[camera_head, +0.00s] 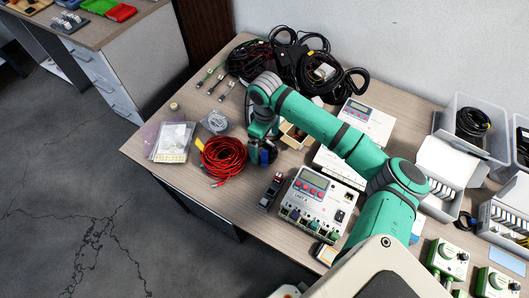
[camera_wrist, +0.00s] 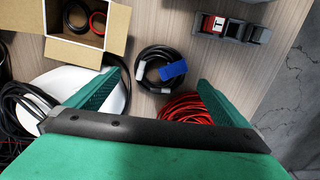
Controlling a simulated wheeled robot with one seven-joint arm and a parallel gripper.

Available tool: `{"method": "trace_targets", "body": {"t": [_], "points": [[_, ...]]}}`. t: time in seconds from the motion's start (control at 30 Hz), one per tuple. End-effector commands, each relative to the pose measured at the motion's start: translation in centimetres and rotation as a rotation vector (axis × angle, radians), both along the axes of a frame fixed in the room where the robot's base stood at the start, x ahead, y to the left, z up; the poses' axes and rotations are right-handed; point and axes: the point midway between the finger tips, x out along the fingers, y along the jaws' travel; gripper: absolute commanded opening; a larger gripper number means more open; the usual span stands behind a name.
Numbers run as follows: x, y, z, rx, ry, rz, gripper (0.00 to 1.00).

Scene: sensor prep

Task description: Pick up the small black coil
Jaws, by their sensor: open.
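A small black coil (camera_wrist: 146,58) with a blue tag (camera_wrist: 173,71) and pale plugs lies on the table, between my open fingers as seen in the wrist view. My gripper (camera_wrist: 159,79) is empty and points down over it; the gap in height is hard to judge. In the head view my gripper (camera_head: 262,139) is above the coil, and the arm partly hides it; the blue tag (camera_head: 265,157) shows. The red cable coil (camera_head: 223,159) lies just left of it, and shows beside my right finger in the wrist view (camera_wrist: 190,106).
An open cardboard box (camera_wrist: 120,20) with a black and a red ring stands close by. A white round thing (camera_wrist: 58,82) and black cables lie under my left finger. A black device (camera_wrist: 232,28) sits beyond. The grey unit (camera_head: 318,200) and cable pile (camera_head: 300,60) flank the arm.

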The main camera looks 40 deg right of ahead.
Motion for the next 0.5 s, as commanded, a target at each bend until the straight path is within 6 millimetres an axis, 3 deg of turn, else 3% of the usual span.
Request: {"method": "trace_targets", "body": {"t": [0.3,0.5], "points": [[0.3,0.0,-4.0,0.001,0.001,0.0,1.0],[0.4,-0.1,-5.0,0.0,0.0,0.0,1.0]]}}
